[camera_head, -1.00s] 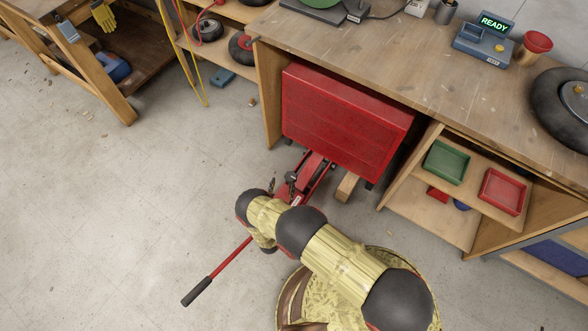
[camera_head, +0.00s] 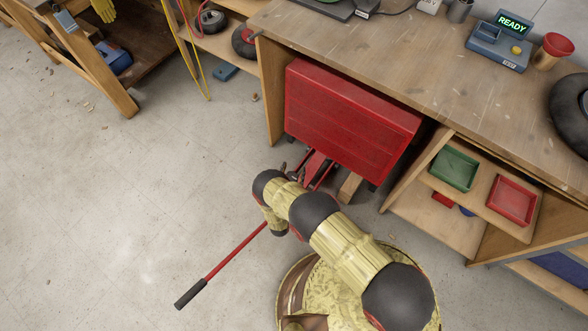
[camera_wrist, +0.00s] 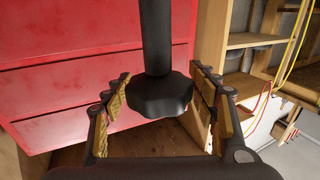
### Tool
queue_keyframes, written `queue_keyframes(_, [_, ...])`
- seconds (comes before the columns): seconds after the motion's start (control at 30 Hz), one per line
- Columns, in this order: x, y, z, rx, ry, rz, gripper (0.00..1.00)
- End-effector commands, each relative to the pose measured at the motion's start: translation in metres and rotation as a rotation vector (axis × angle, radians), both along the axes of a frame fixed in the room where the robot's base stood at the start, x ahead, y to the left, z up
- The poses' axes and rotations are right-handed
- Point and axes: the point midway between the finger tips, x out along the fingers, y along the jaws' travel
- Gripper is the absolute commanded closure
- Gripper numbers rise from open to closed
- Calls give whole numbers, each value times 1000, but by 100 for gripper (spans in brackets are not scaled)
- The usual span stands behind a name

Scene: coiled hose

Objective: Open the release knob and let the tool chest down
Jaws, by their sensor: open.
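The red tool chest (camera_head: 350,115) sits under the bench, raised and tilted, with a red jack (camera_head: 318,163) under its front edge. The jack's long red handle (camera_head: 236,250) reaches out over the floor to the lower left. In the wrist view, a black lobed knob (camera_wrist: 160,98) on a thick dark shaft lies between the fingers of my gripper (camera_wrist: 161,76). The gripper is open, with a gap on both sides of the knob. The chest's red face (camera_wrist: 70,75) fills the left behind it. My arm hides the gripper and knob in the head view.
A wooden block (camera_head: 348,187) lies beside the jack. The bench (camera_head: 390,60) overhangs the chest, with a shelf unit holding a green tray (camera_head: 454,168) and a red tray (camera_head: 511,200) on its right. The floor to the left is largely clear.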

Motion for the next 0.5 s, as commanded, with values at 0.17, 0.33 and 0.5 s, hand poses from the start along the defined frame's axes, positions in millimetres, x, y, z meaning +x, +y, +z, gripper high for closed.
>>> queue_keyframes(0.17, [12,-4,-1,-1,1,-1,42])
queue_keyframes(0.33, [14,-4,0,-1,1,1,42])
queue_keyframes(0.5, [14,-4,0,-1,1,1,45])
